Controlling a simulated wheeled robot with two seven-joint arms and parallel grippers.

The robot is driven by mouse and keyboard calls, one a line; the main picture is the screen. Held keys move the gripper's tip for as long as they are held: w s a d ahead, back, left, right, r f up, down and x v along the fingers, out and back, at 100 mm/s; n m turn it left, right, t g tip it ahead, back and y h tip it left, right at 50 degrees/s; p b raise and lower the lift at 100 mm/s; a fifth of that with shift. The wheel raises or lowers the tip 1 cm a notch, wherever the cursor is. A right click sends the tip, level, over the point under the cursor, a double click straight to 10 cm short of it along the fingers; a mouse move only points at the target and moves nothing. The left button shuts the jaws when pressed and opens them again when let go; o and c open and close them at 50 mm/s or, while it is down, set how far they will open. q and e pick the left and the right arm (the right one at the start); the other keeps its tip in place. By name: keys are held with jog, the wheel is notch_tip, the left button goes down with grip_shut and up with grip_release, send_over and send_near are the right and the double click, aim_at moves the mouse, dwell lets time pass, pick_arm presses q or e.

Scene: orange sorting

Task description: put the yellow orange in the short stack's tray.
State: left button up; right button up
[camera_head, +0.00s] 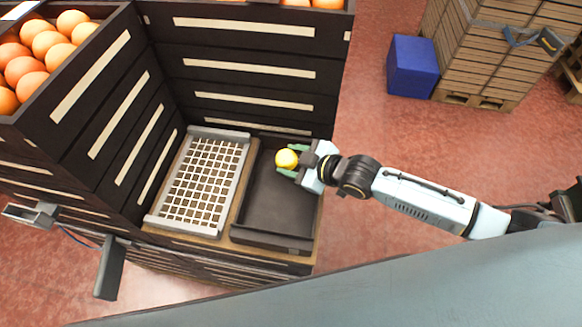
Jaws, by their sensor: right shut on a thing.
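The yellow orange (285,159) is held between the green-tipped fingers of my right gripper (293,160), which is shut on it. My right arm reaches in from the right. The gripper and orange are over the dark tray (268,215) on the low, short stack, towards its upper right part. The orange appears above the tray floor, but its exact height cannot be told. Beside the dark tray on the left lies a pale grid tray (172,222). My left gripper is not in view.
Tall dark crate stacks stand to the left (120,120) and behind (250,70) the short stack; oranges (28,72) fill the left one. A blue box (412,66) and wooden crates (485,60) stand at upper right. Grey metal parts (108,268) stick out at lower left.

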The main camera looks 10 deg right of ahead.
aim_at(293, 168)
jog(key=shift+f, duration=1.55)
jog(key=shift+f+b, duration=0.15)
jog(key=shift+b, duration=0.15)
jog(key=o, duration=1)
jog(key=shift+d+r, duration=0.1)
jog(key=shift+r, duration=0.1)
jog(key=p+v, duration=0.1)
jog(key=v, duration=1)
jog(key=shift+s+d+r+p, duration=0.2)
jog(key=shift+s+p, duration=0.1)
jog(key=shift+s, duration=0.05)
